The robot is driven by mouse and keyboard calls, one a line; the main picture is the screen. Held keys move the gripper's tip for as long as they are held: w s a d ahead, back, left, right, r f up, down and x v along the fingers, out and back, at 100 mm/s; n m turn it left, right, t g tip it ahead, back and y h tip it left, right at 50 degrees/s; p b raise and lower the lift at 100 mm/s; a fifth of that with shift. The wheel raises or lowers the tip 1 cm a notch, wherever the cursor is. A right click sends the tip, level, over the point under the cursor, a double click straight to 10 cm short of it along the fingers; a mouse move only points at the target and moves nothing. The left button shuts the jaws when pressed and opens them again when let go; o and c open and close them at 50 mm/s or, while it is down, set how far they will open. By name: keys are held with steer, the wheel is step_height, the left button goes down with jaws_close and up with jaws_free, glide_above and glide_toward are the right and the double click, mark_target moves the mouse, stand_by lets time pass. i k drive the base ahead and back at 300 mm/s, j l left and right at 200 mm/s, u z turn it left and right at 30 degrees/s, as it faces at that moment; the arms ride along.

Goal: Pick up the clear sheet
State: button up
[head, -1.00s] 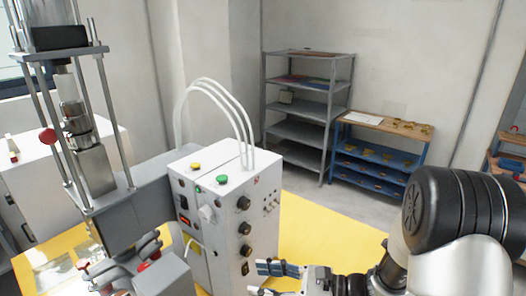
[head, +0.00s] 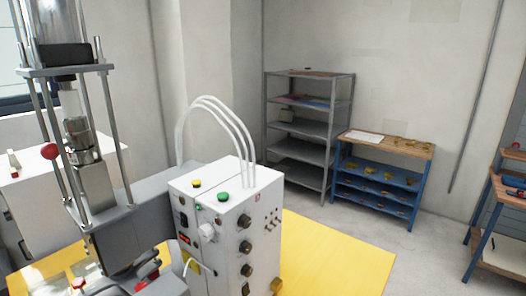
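My gripper is not in view now, and no part of my arm shows. I cannot pick out a clear sheet for certain. A pale, glossy patch (head: 52,265) lies on the yellow tabletop at the lower left, partly cut off by the frame and by the press; I cannot tell if it is a clear sheet. A white sheet (head: 365,137) lies on the blue bench at the back, and it looks opaque.
A white control box (head: 218,225) with knobs and hoses stands on the yellow table (head: 325,255), beside a press (head: 95,185) on the left. A grey shelf (head: 298,148) and a blue bench (head: 380,178) stand behind. Floor (head: 425,245) is clear at right.

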mark_target(87, 267)
steer(key=u, duration=2)
steer(key=j+u, duration=0.1)
steer(key=u, duration=0.3)
steer(key=k+j+u, duration=0.1)
steer(key=u, duration=0.3)
steer(key=j+u, duration=0.1)
steer(key=u, duration=0.3)
steer(key=j+u, duration=0.15)
steer(key=u, duration=0.25)
steer(key=j+u, duration=0.1)
steer(key=u, duration=0.3)
steer(key=i+j+z, duration=0.8)
steer(key=i, duration=0.15)
steer(key=i+j+z, duration=0.4)
steer(key=j, duration=0.2)
steer(key=i+l+z, duration=0.35)
steer(key=i, duration=0.25)
steer(key=i+z, duration=0.35)
steer(key=i, duration=0.25)
steer(key=i+z, duration=0.35)
steer(key=i, duration=0.25)
steer(key=i+z, duration=0.15)
steer(key=i, duration=0.3)
steer(key=i+z, duration=0.15)
steer(key=i, duration=0.35)
steer(key=i+j+z, duration=0.15)
steer(key=i, duration=0.3)
steer(key=i+j+z, duration=0.15)
steer(key=i, duration=0.3)
